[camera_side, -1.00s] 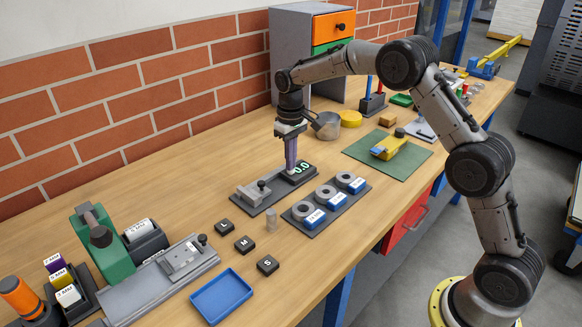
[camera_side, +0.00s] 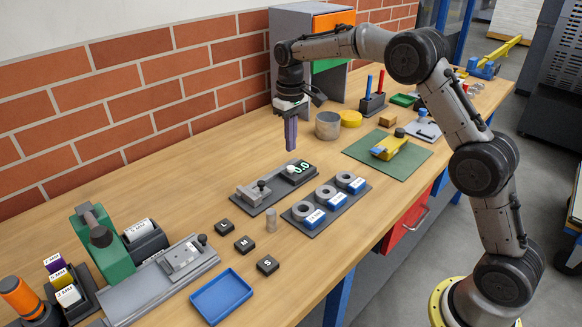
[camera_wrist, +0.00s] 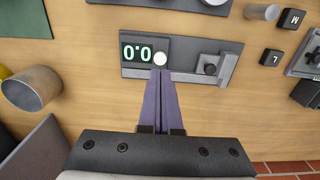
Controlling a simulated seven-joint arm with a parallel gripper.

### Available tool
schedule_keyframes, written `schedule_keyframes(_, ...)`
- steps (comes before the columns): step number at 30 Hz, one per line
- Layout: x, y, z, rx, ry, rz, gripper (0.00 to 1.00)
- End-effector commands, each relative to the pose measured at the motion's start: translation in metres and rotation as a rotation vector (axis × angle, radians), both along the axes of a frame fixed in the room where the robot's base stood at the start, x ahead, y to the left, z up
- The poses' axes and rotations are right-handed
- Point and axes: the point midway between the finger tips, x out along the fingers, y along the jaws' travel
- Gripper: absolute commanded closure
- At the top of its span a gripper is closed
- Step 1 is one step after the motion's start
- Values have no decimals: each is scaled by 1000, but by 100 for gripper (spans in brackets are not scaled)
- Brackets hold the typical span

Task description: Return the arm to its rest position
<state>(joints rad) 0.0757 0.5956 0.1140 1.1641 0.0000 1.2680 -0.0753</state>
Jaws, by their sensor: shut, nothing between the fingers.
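My gripper (camera_side: 291,148) is shut and empty, its long purple fingers pointing down. It hangs in the air above the bench, behind the grey gauge (camera_side: 275,188) with a lit 0.0 display. In the wrist view, my gripper (camera_wrist: 161,72) has its closed fingertips in front of the white round button (camera_wrist: 160,59) beside the display (camera_wrist: 137,51). My arm arches in from the right side of the side view.
A metal cup (camera_side: 328,125) and a yellow disc (camera_side: 350,118) stand right of my gripper. A grey cabinet (camera_side: 289,50) with coloured drawers stands behind it near the brick wall (camera_side: 190,75). A tray of labelled rings (camera_side: 325,203) lies in front. Bench (camera_side: 180,190) left of the gauge is clear.

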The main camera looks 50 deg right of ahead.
Motion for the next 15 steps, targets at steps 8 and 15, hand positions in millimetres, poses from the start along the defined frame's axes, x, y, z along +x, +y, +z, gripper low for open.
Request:
schedule_keyframes(8, 0, 1, 1, 0, -2, 1, 100)
schedule_keyframes(15, -13, 8, 72, -8, -121, 13, 100)
